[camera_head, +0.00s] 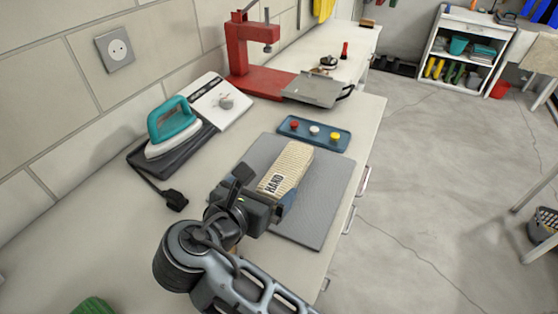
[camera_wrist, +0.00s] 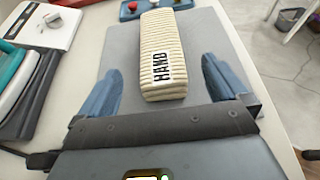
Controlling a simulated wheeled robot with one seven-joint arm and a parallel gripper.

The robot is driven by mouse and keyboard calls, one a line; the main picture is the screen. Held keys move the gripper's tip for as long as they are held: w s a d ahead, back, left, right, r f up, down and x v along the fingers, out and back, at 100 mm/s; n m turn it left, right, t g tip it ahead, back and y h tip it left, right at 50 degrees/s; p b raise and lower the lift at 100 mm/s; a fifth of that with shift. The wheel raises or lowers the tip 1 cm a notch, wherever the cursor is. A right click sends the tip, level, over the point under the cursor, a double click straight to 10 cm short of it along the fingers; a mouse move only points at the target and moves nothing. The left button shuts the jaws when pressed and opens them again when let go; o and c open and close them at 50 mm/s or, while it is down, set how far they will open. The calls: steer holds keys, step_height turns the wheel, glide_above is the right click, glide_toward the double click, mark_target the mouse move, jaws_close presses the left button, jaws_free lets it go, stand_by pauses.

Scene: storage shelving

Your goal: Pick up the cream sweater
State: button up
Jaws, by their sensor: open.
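The cream sweater (camera_head: 290,166) is a folded, ribbed block with a label reading "HAND" on its near end. It lies on a grey mat (camera_head: 325,205) on the white counter. In the wrist view the sweater (camera_wrist: 158,35) is upper centre, pointing away from me. My gripper (camera_wrist: 163,88) is open, with one blue finger on each side of the sweater's near end. Gaps show between both fingers and the sweater. In the head view my gripper (camera_head: 266,202) is at the sweater's near end and hides part of it.
A teal iron (camera_head: 174,127) rests on a dark base at the left, with a white box (camera_head: 220,101) behind it. A blue tray (camera_head: 314,133) with coloured buttons is beyond the mat. A red press (camera_head: 249,55) stands farther back. The counter's right edge drops to the floor.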

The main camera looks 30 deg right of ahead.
mark_target(278, 179)
steer(key=x, duration=0.3)
steer(key=f+x, duration=0.1)
steer(key=x, duration=0.3)
steer(key=shift+p, duration=0.3)
steer(key=shift+c, duration=0.2)
steer(key=c, duration=1.2)
